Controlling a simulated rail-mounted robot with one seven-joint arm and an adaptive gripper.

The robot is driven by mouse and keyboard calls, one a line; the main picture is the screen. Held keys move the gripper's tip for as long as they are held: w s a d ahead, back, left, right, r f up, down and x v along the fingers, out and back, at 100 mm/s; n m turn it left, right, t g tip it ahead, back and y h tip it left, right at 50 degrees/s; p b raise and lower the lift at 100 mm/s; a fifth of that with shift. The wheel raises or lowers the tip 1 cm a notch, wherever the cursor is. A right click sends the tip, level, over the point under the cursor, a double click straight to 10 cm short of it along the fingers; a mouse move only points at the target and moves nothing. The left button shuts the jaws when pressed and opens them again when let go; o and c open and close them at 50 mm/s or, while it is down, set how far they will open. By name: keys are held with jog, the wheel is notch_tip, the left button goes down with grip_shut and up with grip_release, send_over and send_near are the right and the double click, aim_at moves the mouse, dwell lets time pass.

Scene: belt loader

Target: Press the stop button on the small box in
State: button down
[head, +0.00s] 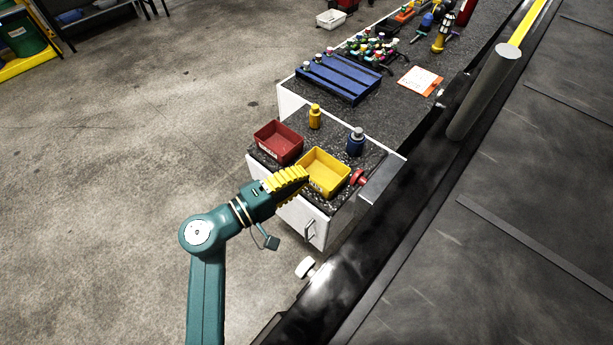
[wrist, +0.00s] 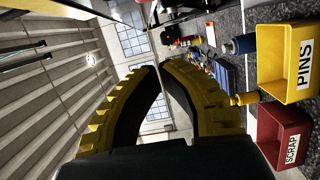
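A red round button (head: 359,176) sits on the left side of a small grey box (head: 382,184) at the belt's edge, right of the yellow bin. My gripper (head: 305,177) has yellow ribbed fingers and points right, toward the button, with a clear gap between them in the picture. It overlaps the near left part of the yellow bin from this angle; its height above the bin is hard to tell. In the wrist view the fingertips (wrist: 157,68) meet with nothing held between them. I cannot make out the button in the wrist view.
A yellow bin (head: 338,184) marked PINS, a red bin (head: 296,150) marked SCRAP, a yellow bottle (head: 315,118) and a blue bottle (head: 355,146) stand on the dark counter. A blue rack (head: 338,80) is behind. The belt (head: 480,250) with its dark rail runs along the right.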

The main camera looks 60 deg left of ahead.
jog(key=w+d, duration=0.3)
jog(key=w, duration=0.5)
jog(key=shift+w+d, duration=0.15)
jog(key=shift+w, duration=0.05)
